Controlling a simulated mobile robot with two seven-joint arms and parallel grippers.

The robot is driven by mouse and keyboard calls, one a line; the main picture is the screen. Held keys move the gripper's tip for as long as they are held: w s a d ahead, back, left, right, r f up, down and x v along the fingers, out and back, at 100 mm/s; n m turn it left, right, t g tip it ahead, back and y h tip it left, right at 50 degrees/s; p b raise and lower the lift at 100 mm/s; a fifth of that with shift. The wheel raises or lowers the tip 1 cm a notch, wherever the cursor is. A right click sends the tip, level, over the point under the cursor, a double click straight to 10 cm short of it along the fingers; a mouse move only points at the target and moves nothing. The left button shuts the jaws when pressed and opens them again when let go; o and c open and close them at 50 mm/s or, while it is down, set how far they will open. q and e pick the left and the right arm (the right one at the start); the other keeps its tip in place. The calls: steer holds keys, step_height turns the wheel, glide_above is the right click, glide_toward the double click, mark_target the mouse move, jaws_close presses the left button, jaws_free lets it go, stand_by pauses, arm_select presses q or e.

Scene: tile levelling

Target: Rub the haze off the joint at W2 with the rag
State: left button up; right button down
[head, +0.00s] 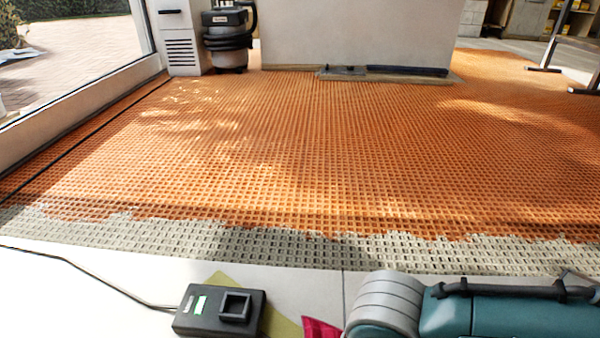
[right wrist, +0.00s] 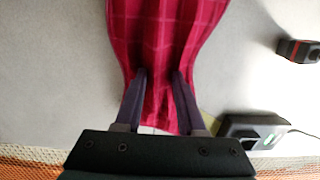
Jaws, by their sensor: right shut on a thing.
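The red checked rag (right wrist: 165,30) hangs between the two dark fingers of my right gripper (right wrist: 160,78), which is shut on it. The rag spreads out beyond the fingertips over pale grey tile; I cannot tell whether it touches the surface. A small part of the rag (head: 320,328) shows at the bottom edge of the head view, beside my right arm. A thin joint line (head: 343,285) runs between pale tiles in the head view. No W2 mark is readable, and no haze can be made out. My left gripper is out of view.
A black charger box (head: 205,322) with a green display and a cable sits on the tiles, close to the rag; it also shows in the right wrist view (right wrist: 238,126). A black and red object (right wrist: 290,49) lies right of the rag. Orange studded matting (head: 300,150) covers the floor beyond.

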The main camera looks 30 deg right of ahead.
steer(key=shift+f+b, duration=0.45)
steer(key=shift+f, duration=0.3)
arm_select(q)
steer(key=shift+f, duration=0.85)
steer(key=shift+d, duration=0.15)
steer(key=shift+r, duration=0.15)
arm_select(e)
steer(key=shift+r, duration=0.1)
steer(key=shift+p, duration=0.35)
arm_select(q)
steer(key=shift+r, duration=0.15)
arm_select(e)
steer(key=shift+f, duration=0.25)
arm_select(q)
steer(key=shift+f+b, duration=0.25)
steer(key=shift+b, duration=0.05)
arm_select(e)
steer(key=shift+f, duration=0.45)
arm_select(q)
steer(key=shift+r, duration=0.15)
arm_select(e)
steer(key=shift+s+a, duration=0.1)
steer(key=shift+s, duration=0.05)
